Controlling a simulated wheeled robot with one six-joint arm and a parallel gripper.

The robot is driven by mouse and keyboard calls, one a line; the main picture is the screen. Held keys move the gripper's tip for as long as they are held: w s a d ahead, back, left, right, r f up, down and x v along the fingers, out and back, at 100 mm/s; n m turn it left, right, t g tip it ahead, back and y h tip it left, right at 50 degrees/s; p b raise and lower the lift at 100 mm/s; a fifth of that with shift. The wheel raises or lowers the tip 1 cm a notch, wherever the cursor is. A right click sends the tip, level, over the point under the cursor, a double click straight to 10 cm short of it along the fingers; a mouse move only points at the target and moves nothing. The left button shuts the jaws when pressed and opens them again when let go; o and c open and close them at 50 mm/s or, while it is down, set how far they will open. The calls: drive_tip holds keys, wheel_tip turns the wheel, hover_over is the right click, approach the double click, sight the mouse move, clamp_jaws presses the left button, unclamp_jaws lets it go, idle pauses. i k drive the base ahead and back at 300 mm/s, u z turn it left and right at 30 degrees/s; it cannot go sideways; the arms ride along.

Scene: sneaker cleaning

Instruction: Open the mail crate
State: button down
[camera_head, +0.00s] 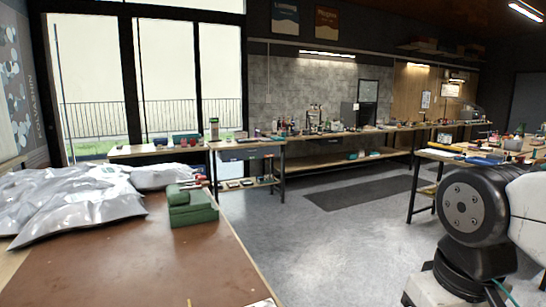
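I cannot pick out a mail crate for certain. A green box-like object (192,207) with a smaller green block on top sits near the right edge of the brown-topped table (130,265). Its front looks closed, but I cannot tell whether it opens. Part of my arm shows at the right, with a black joint and a white link. My gripper is outside the picture, so its state is hidden.
Silver plastic bags (75,205) are heaped at the table's left. Cluttered workbenches (315,135) line the far wall, and another cluttered table (480,158) stands at the right. The grey floor (320,250) between is clear, with a dark mat (365,193).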

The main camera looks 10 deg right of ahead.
sight(248, 154)
drive_tip(key=z, duration=1.2)
drive_tip(key=i, duration=2.85)
drive_tip(key=u, duration=1.8)
drive_tip(key=i, duration=5.05)
drive_tip(key=z, duration=0.05)
